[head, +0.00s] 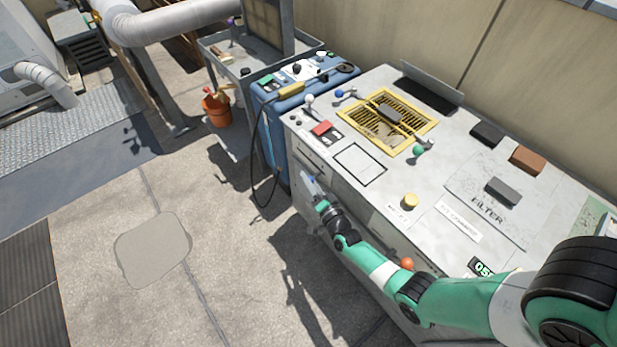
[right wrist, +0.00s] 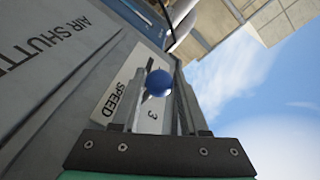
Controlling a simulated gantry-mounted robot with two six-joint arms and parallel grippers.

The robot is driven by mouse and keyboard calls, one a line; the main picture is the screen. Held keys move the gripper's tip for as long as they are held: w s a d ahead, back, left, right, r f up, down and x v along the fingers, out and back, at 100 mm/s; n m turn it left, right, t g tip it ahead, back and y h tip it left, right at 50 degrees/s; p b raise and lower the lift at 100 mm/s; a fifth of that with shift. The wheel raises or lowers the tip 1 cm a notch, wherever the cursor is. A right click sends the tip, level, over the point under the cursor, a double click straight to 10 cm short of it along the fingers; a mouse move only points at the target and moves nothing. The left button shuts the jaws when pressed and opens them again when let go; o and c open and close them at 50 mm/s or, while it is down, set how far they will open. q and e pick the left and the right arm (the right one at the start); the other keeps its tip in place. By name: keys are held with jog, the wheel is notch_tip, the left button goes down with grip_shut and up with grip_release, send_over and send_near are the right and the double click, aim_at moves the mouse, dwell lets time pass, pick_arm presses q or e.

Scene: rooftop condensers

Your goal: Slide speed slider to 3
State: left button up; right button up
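The speed slider's blue ball knob (right wrist: 159,83) shows in the right wrist view, in front of a pale plate (right wrist: 122,92) marked SPEED. A numeral 3 is printed on the plate just below the knob in that picture. My right gripper (right wrist: 160,100) has one finger on each side of the knob, with a gap between them; I see no clear grip on it. In the head view my right gripper (head: 311,186) is at the front left edge of the grey bench, and the slider cannot be made out there. My left gripper is not in view.
The grey bench (head: 440,130) carries a yellow grate (head: 365,122), a red block (head: 322,128), a yellow knob (head: 410,201) and dark blocks. A blue unit (head: 262,130) with a black cable stands left of it. The floor in front is open.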

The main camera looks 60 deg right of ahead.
jog(key=o, duration=0.3)
jog(key=shift+s+a, duration=0.15)
jog(key=shift+s, duration=0.05)
jog(key=shift+o, duration=0.2)
jog(key=shift+w, duration=0.1)
jog(key=shift+s+a, duration=0.1)
jog(key=shift+s, duration=0.15)
jog(key=p+v, duration=0.4)
jog(key=v, duration=0.7)
